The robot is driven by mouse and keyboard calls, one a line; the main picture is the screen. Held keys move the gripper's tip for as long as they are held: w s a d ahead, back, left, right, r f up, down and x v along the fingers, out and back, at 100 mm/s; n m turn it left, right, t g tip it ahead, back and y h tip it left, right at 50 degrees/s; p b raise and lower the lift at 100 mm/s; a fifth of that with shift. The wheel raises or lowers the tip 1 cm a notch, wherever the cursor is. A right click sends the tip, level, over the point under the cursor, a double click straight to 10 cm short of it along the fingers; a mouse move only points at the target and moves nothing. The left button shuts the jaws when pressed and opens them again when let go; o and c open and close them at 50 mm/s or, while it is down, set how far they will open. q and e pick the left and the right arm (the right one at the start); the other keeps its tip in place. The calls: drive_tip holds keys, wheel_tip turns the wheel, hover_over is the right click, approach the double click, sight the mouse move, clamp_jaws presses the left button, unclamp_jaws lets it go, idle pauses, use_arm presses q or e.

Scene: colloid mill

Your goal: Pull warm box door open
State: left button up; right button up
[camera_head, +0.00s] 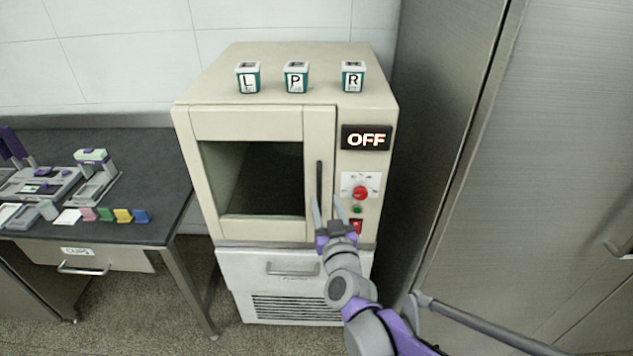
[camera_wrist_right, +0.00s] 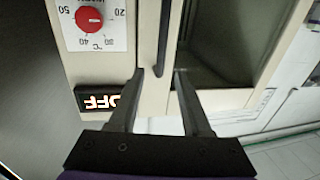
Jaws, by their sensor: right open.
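The warm box (camera_head: 370,108) is a cream cabinet with a windowed front door (camera_head: 224,124), which looks closed. The door has a dark vertical handle (camera_head: 319,182) on its right side; it also shows in the right wrist view (camera_wrist_right: 163,35). My right gripper (camera_head: 328,202) is open and empty in front of the handle's lower part. In the right wrist view its fingertips (camera_wrist_right: 159,71) appear on either side of one handle end; contact and depth cannot be told. My left gripper is not in view.
A control panel with an OFF display (camera_head: 366,138) and a red knob (camera_head: 360,193) sits right of the door. A dark table (camera_head: 120,150) is at left, a steel cabinet (camera_head: 560,130) at right.

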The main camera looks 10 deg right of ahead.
sight(320, 184)
drive_tip(key=w, duration=0.8)
drive_tip(key=shift+w+d, duration=0.3)
clamp_jaws()
idle(1.0)
